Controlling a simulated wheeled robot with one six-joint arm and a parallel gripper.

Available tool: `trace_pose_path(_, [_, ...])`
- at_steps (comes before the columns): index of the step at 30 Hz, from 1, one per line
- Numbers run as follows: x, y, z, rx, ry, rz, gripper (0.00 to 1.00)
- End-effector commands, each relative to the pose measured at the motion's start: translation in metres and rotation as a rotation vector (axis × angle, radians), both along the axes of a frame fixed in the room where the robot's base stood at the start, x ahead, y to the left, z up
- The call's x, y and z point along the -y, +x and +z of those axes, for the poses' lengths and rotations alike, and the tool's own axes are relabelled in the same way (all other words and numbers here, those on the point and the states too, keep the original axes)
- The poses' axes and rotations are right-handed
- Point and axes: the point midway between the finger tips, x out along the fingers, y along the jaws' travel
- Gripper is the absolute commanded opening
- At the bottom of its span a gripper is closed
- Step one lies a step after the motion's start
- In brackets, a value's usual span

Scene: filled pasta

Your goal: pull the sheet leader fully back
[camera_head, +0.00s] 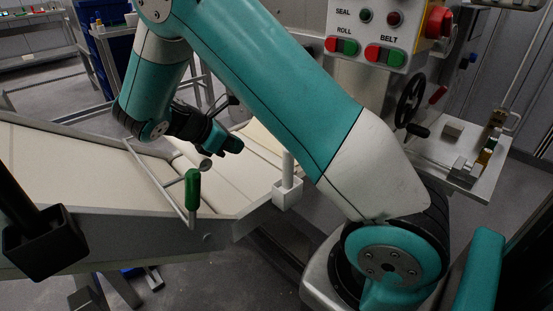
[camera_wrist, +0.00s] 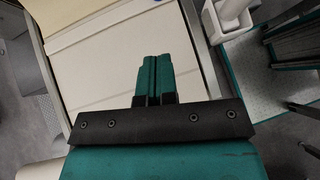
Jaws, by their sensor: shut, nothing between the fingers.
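My gripper (camera_head: 236,146) is above the cream belt (camera_head: 60,165), left of the machine. Its teal fingers (camera_wrist: 154,68) are together in the wrist view, with nothing between them. A pale yellowish sheet (camera_head: 262,138) lies on the belt beyond the gripper. Its edge also shows at the top left of the wrist view (camera_wrist: 85,22), ahead of the fingertips and apart from them in the picture. I cannot tell for certain which part is the sheet leader. My arm hides part of the sheet and the machine's mouth.
A green-handled lever (camera_head: 193,188) on a metal rod frame stands at the belt's near edge. A white post in a square holder (camera_head: 287,190) stands right of it. The control panel (camera_head: 372,32) with roll and belt buttons and a black handwheel (camera_head: 410,100) are behind my arm.

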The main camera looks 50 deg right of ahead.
Motion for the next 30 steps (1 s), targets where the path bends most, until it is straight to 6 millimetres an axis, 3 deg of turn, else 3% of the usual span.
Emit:
trace_pose_path(15, [0.082, -0.024, -0.078, -0.003, 0.0, -0.004, 0.0])
trace_pose_path(21, [0.109, -0.03, -0.076, 0.002, 0.0, -0.003, 0.0])
trace_pose_path(30, [0.119, -0.033, -0.075, 0.001, 0.0, 0.0, 0.0])
